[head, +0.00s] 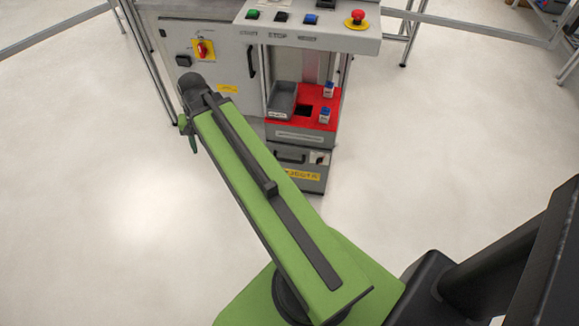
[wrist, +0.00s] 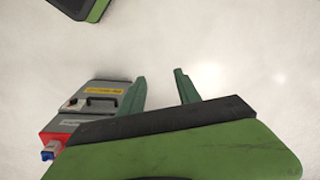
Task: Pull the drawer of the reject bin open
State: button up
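The reject bin's drawer (head: 318,185) is the dark grey front low on the machine, below the red-topped shelf. It has a black bar handle (head: 289,157) and a yellow label, and it looks shut. In the wrist view the drawer (wrist: 118,83) lies at the left with its handle (wrist: 103,101). My gripper (wrist: 160,83) is open, with two green fingers apart and bare floor between them. It is to the side of the drawer and not touching the handle. In the head view only a bit of my gripper (head: 187,137) shows, left of the drawer, below my arm's dark joint.
The red shelf (head: 320,92) carries a grey tray (head: 283,98) and two small white bottles with blue caps. A control panel (head: 310,22) with buttons and a red emergency stop juts out above. A cabinet stands left of the shelf. The floor (head: 420,150) in front is clear.

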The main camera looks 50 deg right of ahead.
jog(key=s+d+f+m+t+b, duration=0.2)
jog(key=d+f+m+b, duration=0.6)
jog(key=d+f, duration=0.55)
jog(key=m+t+b, duration=0.2)
jog(key=m+b, duration=1)
jog(key=m, duration=0.2)
send_near(289, 160)
jog(key=shift+n, duration=0.3)
jog(key=b+x, duration=0.7)
jog(key=b, duration=0.7)
jog(key=shift+w+a+f, duration=0.1)
jog(key=shift+w+a, duration=0.05)
jog(key=shift+w, duration=0.15)
jog(key=shift+w+f+b, duration=0.35)
jog(key=shift+f+b, duration=0.2)
jog(key=shift+b, duration=0.05)
jog(key=shift+c, duration=0.2)
grip_shut()
